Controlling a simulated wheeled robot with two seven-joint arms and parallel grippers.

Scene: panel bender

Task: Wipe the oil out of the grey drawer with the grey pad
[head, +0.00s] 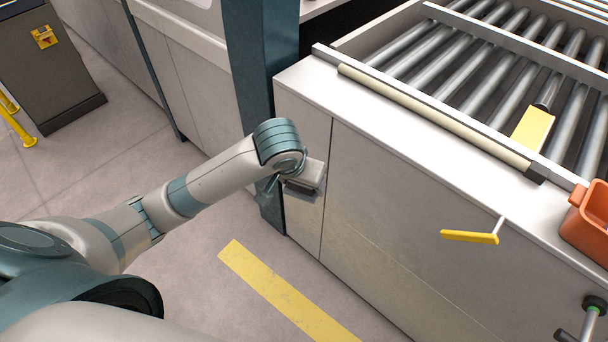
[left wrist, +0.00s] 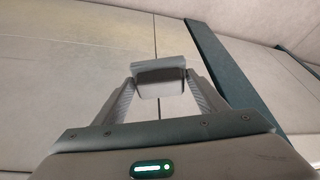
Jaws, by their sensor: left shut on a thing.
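My left gripper (head: 300,180) is at the front of the pale cabinet, near its left corner. It is shut on a small grey block that looks like the grey pad (left wrist: 160,78). In the left wrist view the block sits between both fingertips, in front of a panel with a thin seam. In the head view the arm partly hides it, and I cannot tell whether it touches the cabinet. I cannot make out an open grey drawer or any oil. My right gripper is not in view.
The pale cabinet (head: 400,220) carries a roller bed (head: 450,65) on top. A yellow handle (head: 470,237) sticks out of its front. An orange bin (head: 588,225) stands at the right edge. A teal post (head: 262,60) rises behind the gripper. The floor by the yellow stripe (head: 285,292) is clear.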

